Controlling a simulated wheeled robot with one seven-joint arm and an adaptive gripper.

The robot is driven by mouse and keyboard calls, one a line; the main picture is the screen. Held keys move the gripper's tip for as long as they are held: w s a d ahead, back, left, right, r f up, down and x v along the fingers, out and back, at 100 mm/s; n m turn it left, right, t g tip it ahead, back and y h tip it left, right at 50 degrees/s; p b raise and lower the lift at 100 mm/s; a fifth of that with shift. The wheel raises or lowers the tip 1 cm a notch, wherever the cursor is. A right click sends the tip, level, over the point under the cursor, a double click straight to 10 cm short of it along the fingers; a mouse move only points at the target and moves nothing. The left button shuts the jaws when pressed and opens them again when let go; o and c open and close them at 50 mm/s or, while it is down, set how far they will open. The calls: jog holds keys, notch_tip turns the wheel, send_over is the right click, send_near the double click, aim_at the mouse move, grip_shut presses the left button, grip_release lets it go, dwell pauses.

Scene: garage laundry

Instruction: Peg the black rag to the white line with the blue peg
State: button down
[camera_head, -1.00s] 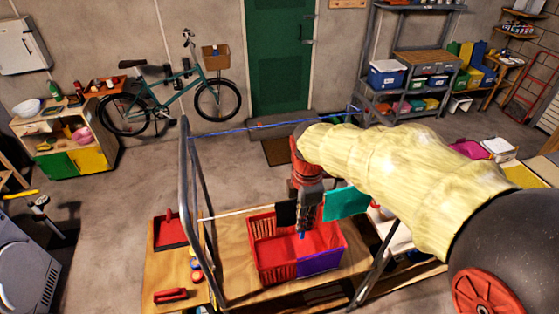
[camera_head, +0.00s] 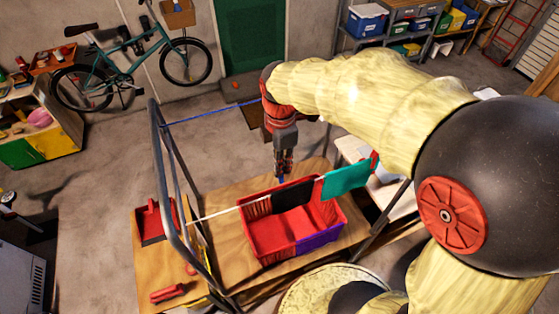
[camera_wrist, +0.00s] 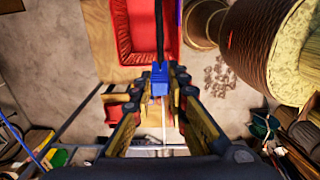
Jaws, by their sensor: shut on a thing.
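My gripper (camera_head: 283,172) is shut on the blue peg (camera_head: 281,180), above the red basket. The blue peg (camera_wrist: 160,79) also shows between the fingertips in the wrist view. The black rag (camera_head: 292,198) hangs along the white line (camera_head: 230,209), with the peg at its top edge. In the wrist view the rag (camera_wrist: 159,30) is a thin dark strip meeting the peg. I cannot tell whether the peg grips both rag and line.
A teal cloth (camera_head: 346,179) hangs on the line to the right. The red basket (camera_head: 256,221) stands below, with purple (camera_head: 319,238) on its front corner. A dark metal frame (camera_head: 166,165) carries the lines, including a blue one (camera_head: 205,114). A red dustpan (camera_head: 152,222) lies left.

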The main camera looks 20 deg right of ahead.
jog(key=shift+s+f+b, duration=0.1)
jog(key=shift+f+b, duration=3.75)
jog(key=shift+f, duration=1.7)
jog(key=c, duration=1.7)
grip_release()
jog(key=shift+r, duration=0.15)
jog(key=shift+o, duration=0.2)
notch_tip(320, 180, up, 12)
